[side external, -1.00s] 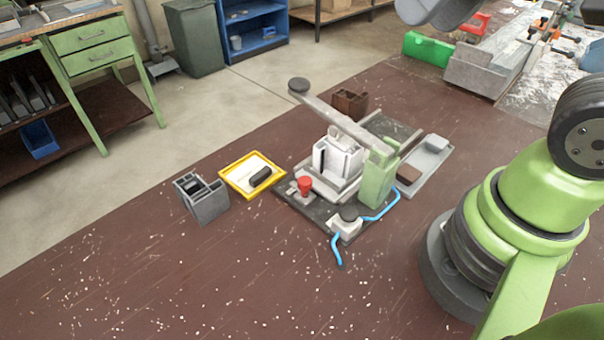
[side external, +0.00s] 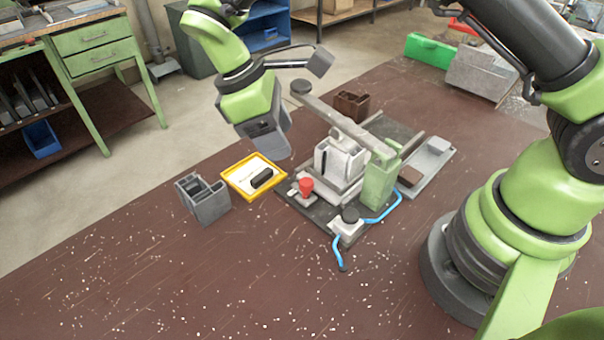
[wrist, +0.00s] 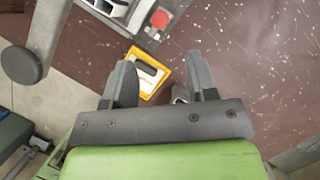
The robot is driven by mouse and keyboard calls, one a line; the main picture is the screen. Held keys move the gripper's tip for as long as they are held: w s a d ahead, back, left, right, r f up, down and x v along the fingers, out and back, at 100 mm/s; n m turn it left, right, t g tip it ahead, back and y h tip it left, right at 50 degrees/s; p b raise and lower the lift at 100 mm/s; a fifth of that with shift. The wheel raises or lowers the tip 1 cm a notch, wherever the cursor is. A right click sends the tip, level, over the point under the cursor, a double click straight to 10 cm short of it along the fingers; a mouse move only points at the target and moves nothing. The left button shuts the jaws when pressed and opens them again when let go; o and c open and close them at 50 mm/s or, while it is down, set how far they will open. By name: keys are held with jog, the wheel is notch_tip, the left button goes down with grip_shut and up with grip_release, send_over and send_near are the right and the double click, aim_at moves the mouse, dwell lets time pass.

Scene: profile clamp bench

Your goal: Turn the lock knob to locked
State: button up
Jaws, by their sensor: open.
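A red knob (side external: 305,186) stands on a small pale block at the front left of the dark clamp plate. It also shows at the top of the wrist view (wrist: 160,19). A black round knob (side external: 350,214) sits on a white block with blue hoses at the plate's front corner. I cannot tell by marking which is the lock knob. The clamp's long grey lever (side external: 338,120) is raised at a slant, with a dark round end. My gripper (wrist: 162,62) is open and empty, above and behind the yellow tray, left of the clamp and apart from both knobs.
The yellow tray (side external: 238,184) holds a black piece. A grey slotted block (side external: 206,203) stands left of it. A brown block (side external: 350,104) and a grey tray (side external: 425,170) lie behind and right of the clamp.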

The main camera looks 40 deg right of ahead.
aim_at(306, 181)
jog(key=x, duration=1)
jog(key=shift+r, duration=0.1)
jog(key=shift+c, duration=0.4)
jog(key=c, duration=0.8)
jog(key=shift+c, duration=0.2)
jog(key=shift+m, duration=0.3)
jog(key=m+y, duration=0.1)
jog(key=m, duration=0.2)
jog(key=m+g+y, duration=0.1)
jog(key=m, duration=0.2)
jog(key=shift+w+d, duration=0.1)
jog(key=shift+d, duration=0.1)
jog(key=m+y, duration=0.1)
jog(key=m, duration=0.2)
jog(key=m+y, duration=0.2)
jog(key=m, duration=0.1)
jog(key=shift+d+m, duration=0.2)
jog(key=shift+m, duration=0.2)
